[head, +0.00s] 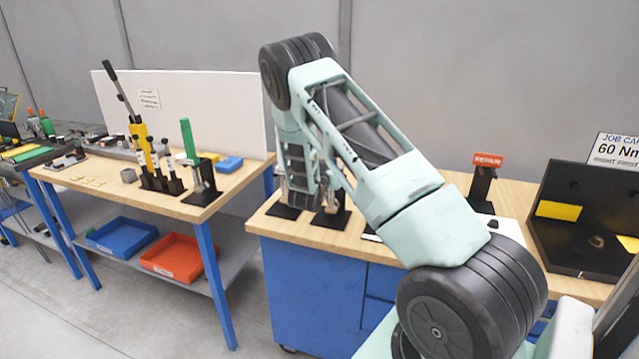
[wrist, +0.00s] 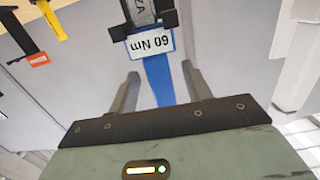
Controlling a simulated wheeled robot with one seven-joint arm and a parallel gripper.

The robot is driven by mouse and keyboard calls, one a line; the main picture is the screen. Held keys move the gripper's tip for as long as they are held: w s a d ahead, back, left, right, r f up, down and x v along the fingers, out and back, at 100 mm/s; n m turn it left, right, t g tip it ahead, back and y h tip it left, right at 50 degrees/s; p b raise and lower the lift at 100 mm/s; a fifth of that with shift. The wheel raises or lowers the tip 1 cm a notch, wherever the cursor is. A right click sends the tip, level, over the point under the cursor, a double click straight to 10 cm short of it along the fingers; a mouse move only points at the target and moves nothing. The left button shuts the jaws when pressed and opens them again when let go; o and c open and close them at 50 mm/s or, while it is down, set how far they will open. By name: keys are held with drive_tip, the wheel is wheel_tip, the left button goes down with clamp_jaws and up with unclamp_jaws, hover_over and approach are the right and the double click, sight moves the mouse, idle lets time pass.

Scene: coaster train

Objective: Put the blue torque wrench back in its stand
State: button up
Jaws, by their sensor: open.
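In the wrist view my gripper (wrist: 160,70) is open, with one finger on each side of a blue bar (wrist: 158,82), which looks like the blue torque wrench's handle. Gaps show between the bar and both fingers. A "60 Nm" label (wrist: 151,43), upside down in this view, and a black holder (wrist: 170,19) are just beyond the fingertips, in line with the bar. Whether the wrench is seated in that holder cannot be told. In the head view my arm hides the wrench; black stand bases (head: 331,218) show beside it on the blue workbench (head: 300,275).
A black stand with a red sign (head: 488,160) and a black case (head: 582,220) stand right of my arm. On the left table, a green-handled tool (head: 188,138) and several upright tools stand near the edge. Red (head: 176,258) and blue (head: 122,235) bins sit below.

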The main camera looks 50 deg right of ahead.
drive_tip(key=b+v, duration=0.3)
drive_tip(key=v, duration=1.1)
drive_tip(key=shift+b, duration=0.4)
drive_tip(key=shift+a, duration=0.15)
drive_tip(key=w+a+f+n+t+y, duration=0.1)
drive_tip(key=w+a+n+t+y, duration=0.15)
drive_tip(key=a+y, duration=0.45)
drive_tip(key=w+a+f+n+t+y, duration=0.1)
drive_tip(key=w+a+n+y, duration=0.15)
drive_tip(key=a, duration=0.75)
drive_tip(key=s+a+n+g+y, duration=0.1)
drive_tip(key=s+a+n+y, duration=0.2)
drive_tip(key=a, duration=0.6)
drive_tip(key=s+a+n+g+y, duration=0.15)
drive_tip(key=a+y, duration=0.25)
drive_tip(key=a, duration=0.4)
drive_tip(key=s+a+r+n+g+y, duration=0.1)
drive_tip(key=s+a+r+n+g, duration=0.25)
drive_tip(key=s, duration=0.65)
drive_tip(key=s+a+n+g+y, duration=0.1)
drive_tip(key=s+a+n+g, duration=0.2)
drive_tip(key=s+a+n, duration=0.55)
drive_tip(key=s+d+g+h, duration=0.1)
drive_tip(key=s+d, duration=0.3)
drive_tip(key=s, duration=0.5)
drive_tip(key=shift+s+r+h, duration=0.25)
drive_tip(key=shift+h, duration=0.3)
